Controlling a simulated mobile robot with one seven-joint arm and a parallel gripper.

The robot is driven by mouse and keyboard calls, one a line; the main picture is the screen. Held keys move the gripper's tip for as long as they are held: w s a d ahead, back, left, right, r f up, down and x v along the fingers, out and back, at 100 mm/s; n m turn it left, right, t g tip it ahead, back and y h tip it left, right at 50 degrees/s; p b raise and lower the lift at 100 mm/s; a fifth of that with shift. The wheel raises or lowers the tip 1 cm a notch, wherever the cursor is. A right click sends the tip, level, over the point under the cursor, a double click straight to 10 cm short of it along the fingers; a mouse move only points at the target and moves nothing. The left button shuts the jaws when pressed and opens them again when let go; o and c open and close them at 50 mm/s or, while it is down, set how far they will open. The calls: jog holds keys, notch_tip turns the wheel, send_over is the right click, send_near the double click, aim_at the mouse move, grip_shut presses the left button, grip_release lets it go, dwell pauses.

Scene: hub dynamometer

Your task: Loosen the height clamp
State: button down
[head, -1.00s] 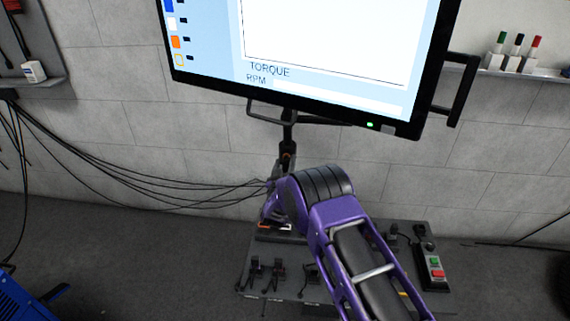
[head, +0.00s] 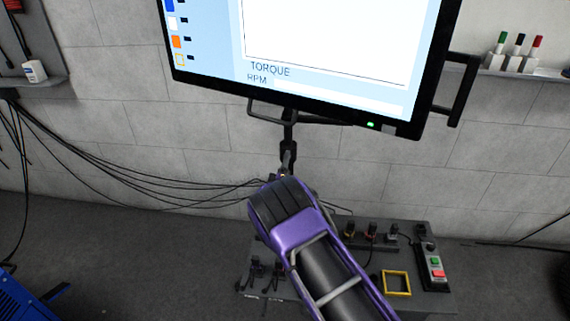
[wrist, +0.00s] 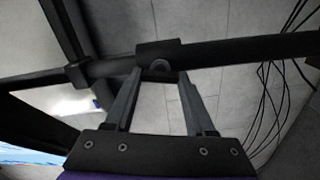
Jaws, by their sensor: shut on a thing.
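The height clamp (wrist: 160,48) is a dark block around the black monitor post, which crosses the upper part of the wrist view. A small rounded grey piece shows at its near side, between my fingertips. My gripper (wrist: 161,76) reaches up to it with a finger on either side and is shut on the clamp. The exact contact is dark and hard to make out.
A grey console (head: 320,290) with plugs, a yellow square frame (head: 396,283) and a red-and-green button box (head: 433,268) lies beneath my arm. Black cables (head: 120,185) run from the left to the post.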

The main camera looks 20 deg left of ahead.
jog(key=shift+f+n, duration=0.1)
jog(key=shift+n, duration=1.1)
jog(key=shift+c, duration=1.2)
grip_release()
jog(key=shift+s, duration=0.1)
jog(key=p+v, duration=0.2)
jog(key=v, duration=1.5)
jog(key=shift+d, duration=0.15)
